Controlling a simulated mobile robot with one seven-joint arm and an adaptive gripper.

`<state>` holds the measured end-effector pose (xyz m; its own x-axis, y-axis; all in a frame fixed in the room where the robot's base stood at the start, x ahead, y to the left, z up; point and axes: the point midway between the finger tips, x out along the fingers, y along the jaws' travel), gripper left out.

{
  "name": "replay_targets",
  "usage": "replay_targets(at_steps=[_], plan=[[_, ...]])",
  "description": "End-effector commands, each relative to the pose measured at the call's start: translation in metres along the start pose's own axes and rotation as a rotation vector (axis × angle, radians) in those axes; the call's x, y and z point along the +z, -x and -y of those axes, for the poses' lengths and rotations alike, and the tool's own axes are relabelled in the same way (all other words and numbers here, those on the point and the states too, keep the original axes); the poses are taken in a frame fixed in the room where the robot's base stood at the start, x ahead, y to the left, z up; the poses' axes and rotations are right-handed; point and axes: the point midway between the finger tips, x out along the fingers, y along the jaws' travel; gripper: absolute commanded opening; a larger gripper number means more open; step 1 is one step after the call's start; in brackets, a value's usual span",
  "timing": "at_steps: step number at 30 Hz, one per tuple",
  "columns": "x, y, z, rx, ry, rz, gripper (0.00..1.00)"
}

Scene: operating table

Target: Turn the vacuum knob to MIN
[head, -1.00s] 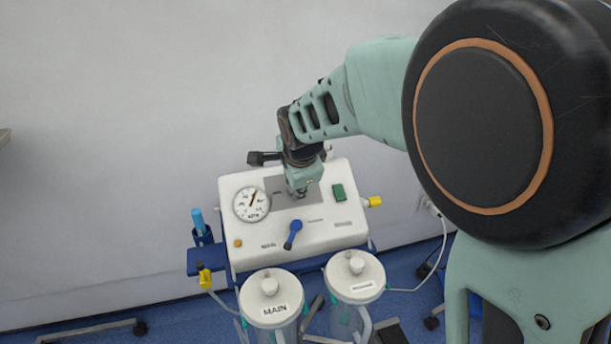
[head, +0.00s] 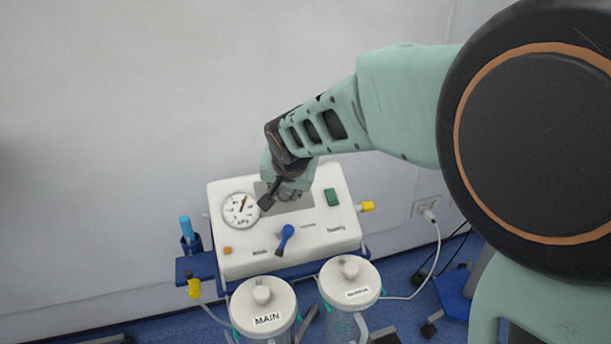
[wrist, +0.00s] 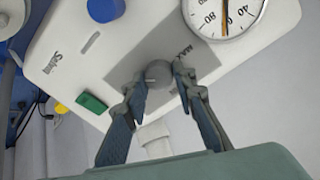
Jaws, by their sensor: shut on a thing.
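The vacuum knob (wrist: 158,73) is a small round grey knob on a grey plate of the white suction unit (head: 330,243). A faint light mark shows on it in the wrist view. My gripper (wrist: 161,83) is shut on the knob, one finger on each side. In the head view my gripper (head: 286,192) is over the plate and hides the knob. A "MAX" label (wrist: 184,52) shows beside the right finger in the wrist view; no MIN label is readable. The round pressure gauge (head: 241,210) is left of my gripper, its needle pointing up and slightly right.
A blue lever (head: 285,238) and a green switch (head: 332,197) are on the same panel. Two lidded jars (head: 262,294) (head: 349,270) stand in front. A blue holder (head: 193,244) is at the left, and the wall (head: 120,120) is behind.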

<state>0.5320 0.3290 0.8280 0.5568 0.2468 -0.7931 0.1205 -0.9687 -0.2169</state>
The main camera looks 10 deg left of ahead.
Motion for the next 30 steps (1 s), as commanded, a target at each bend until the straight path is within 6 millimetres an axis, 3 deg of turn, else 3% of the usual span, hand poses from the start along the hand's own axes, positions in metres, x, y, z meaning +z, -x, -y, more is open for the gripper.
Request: replay_targets(at_steps=[30], plan=[[-0.0005, 0.0027, -0.0003, -0.059, 0.961, -0.057, 0.01]])
